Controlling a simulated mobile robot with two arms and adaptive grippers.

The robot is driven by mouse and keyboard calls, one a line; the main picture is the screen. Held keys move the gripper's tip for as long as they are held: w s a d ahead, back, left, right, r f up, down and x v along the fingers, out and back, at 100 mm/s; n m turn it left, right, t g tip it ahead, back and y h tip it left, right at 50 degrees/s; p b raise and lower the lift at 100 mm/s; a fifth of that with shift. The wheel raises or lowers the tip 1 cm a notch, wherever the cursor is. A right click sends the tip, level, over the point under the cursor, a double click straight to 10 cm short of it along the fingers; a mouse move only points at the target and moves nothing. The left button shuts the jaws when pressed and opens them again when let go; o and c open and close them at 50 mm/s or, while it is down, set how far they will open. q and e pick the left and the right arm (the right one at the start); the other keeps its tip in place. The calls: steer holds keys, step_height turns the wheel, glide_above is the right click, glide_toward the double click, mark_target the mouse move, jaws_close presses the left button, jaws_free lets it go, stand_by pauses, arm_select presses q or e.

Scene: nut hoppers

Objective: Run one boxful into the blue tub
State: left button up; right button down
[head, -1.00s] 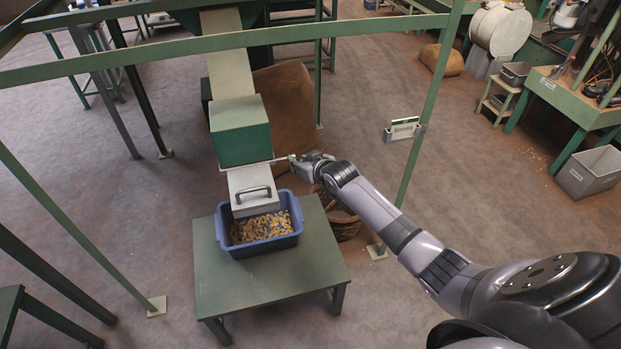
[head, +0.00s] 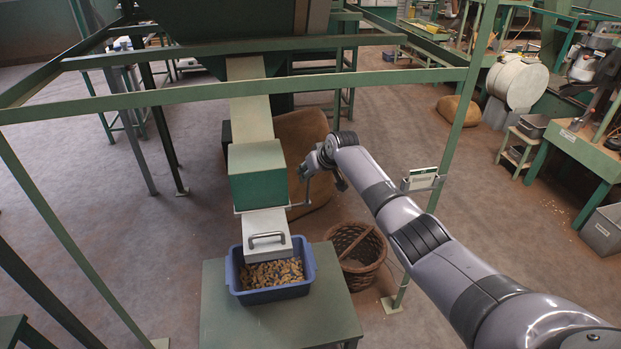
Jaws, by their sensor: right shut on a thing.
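The blue tub (head: 263,295) stands on a green table under the hopper's outlet and holds a layer of nuts (head: 272,274). The green box (head: 257,173) sits at the lower end of the sloping chute (head: 250,112). A pale plate with a grey handle (head: 267,235) slopes from below the box to the tub's back edge. A thin metal lever (head: 291,206) runs out from under the box to the right and bends upward. My right gripper (head: 308,175) is shut on the lever's upright end, right of the box. The box's inside is hidden. My left gripper is out of view.
Green frame bars (head: 240,92) cross in front of the chute. A wicker basket (head: 356,252) stands right of the table (head: 285,330), and brown sacking (head: 301,140) lies behind. Floor at left is open.

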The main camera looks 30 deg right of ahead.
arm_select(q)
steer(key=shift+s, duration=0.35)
arm_select(e)
steer(key=shift+w+r, duration=0.15)
steer(key=shift+r, duration=0.1)
steer(key=c, duration=1.7)
jaws_free()
steer(key=o, duration=0.4)
steer(key=shift+f, duration=0.2)
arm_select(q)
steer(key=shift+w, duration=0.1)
arm_select(e)
steer(key=v, duration=1.2)
